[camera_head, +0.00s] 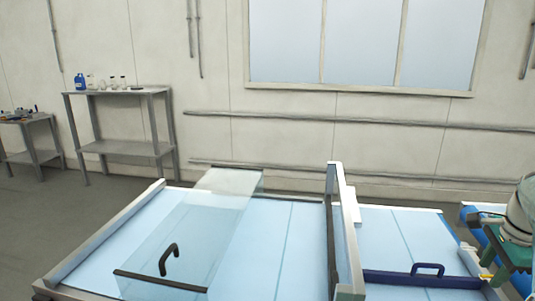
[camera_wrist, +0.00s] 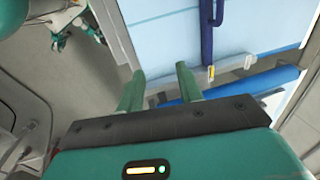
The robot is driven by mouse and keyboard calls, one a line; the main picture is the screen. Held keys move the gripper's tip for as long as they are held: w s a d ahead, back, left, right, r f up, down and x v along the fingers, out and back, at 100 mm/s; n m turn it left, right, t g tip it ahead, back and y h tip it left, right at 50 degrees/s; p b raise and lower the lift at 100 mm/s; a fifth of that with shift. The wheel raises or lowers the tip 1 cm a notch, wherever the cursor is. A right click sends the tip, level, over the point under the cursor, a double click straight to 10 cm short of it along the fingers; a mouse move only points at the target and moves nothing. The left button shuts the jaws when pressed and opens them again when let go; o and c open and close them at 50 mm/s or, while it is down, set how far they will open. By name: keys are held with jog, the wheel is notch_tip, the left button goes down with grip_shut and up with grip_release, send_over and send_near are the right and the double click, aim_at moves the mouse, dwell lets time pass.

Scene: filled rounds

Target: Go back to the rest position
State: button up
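My gripper (camera_wrist: 158,84) shows in the wrist view with its two green fingers apart and nothing between them. It is beyond the right end of a pale blue bench (camera_head: 285,235), near a grey edge rail. A dark blue bar with a raised handle (camera_head: 428,269) lies across the bench's right part. The handle also shows in the wrist view (camera_wrist: 207,40), ahead of the fingers and apart from them. In the head view, part of my green and white arm is at the right edge; the fingertips there are hard to make out.
A clear cover (camera_head: 205,235) with a black handle (camera_head: 168,258) stands on the bench's left part. An upright divider (camera_head: 343,235) splits the bench. A grey side table (camera_head: 120,148) with bottles stands by the back wall. Floor is open at the left.

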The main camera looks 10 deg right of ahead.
jog(key=w+a+r+n+t, duration=0.15)
jog(key=a+n, duration=0.75)
jog(key=a, duration=1)
jog(key=s+a+f+n+t, duration=0.1)
jog(key=s+a+n, duration=0.3)
jog(key=a, duration=0.5)
jog(key=s+a+f+n+t, duration=0.1)
jog(key=s+a+f+n, duration=0.2)
jog(key=a+n, duration=0.5)
jog(key=shift+s+a+f+n+y, duration=0.15)
jog(key=shift+s+a+n+y, duration=0.15)
jog(key=shift+s+a, duration=0.55)
jog(key=shift+w, duration=0.25)
